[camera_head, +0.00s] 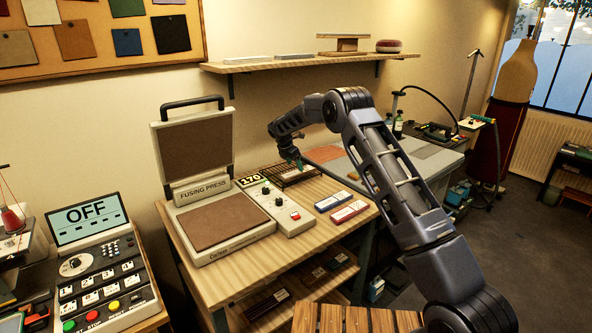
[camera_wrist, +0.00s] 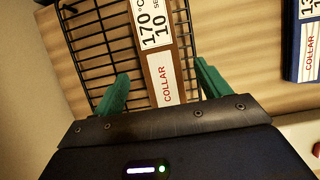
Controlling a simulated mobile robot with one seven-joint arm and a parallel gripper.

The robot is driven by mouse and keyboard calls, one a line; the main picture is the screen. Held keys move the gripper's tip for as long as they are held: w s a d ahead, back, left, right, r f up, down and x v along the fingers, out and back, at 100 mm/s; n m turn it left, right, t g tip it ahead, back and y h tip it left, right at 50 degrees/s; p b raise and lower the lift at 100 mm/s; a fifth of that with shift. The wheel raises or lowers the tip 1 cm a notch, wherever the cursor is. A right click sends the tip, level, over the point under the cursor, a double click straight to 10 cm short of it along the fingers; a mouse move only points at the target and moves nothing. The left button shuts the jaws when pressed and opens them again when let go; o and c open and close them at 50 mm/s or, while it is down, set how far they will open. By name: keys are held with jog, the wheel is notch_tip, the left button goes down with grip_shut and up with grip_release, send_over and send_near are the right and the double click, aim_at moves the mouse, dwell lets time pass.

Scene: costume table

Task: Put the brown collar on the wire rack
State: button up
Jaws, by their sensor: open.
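The brown collar (camera_wrist: 168,82) shows in the wrist view as a narrow brown strip with a white label reading COLLAR and 170. It lies on the black wire rack (camera_wrist: 100,45), along the rack's right part. In the head view the wire rack (camera_head: 268,172) stands on the wooden table behind the fusing press controls. My gripper (camera_wrist: 160,72) has green fingers spread apart, one on each side of the brown collar, with gaps visible. In the head view my gripper (camera_head: 297,164) is just above the rack. The collar's near end is hidden by my gripper body.
A blue collar (camera_head: 333,201) and a red collar (camera_head: 350,211) lie on the table right of the press controls. The fusing press (camera_head: 200,170) stands open at left with an empty pad. A wall shelf (camera_head: 290,62) hangs above. A grey-topped table (camera_head: 365,158) adjoins at right.

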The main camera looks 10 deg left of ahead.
jog(key=v, duration=0.8)
jog(key=s+d+r+m+y, duration=0.1)
jog(key=s+d+r+m, duration=0.45)
jog(key=d+r, duration=0.55)
jog(key=s+d+r+m, duration=0.4)
jog(key=s+d+r, duration=0.3)
jog(key=d+r, duration=0.45)
jog(key=s+d+r+m+y, duration=0.15)
jog(key=s+d+m, duration=0.25)
jog(key=s+d, duration=0.45)
jog(key=s+d+r+m, duration=0.2)
jog(key=s+d+m, duration=0.1)
jog(key=s+d, duration=0.5)
jog(key=s+d+f+m, duration=0.2)
jog(key=s+d+m, duration=0.1)
jog(key=s, duration=0.5)
jog(key=s+d+f+m+t, duration=0.1)
jog(key=s+d+f+m, duration=0.1)
jog(key=s, duration=0.7)
jog(key=s+d+f+m, duration=0.3)
jog(key=s+m, duration=0.2)
jog(key=s, duration=0.4)
jog(key=shift+s+d+f+y, duration=0.15)
jog(key=shift+d+f+y, duration=0.1)
jog(key=shift+d+y, duration=0.1)
jog(key=shift+m, duration=0.25)
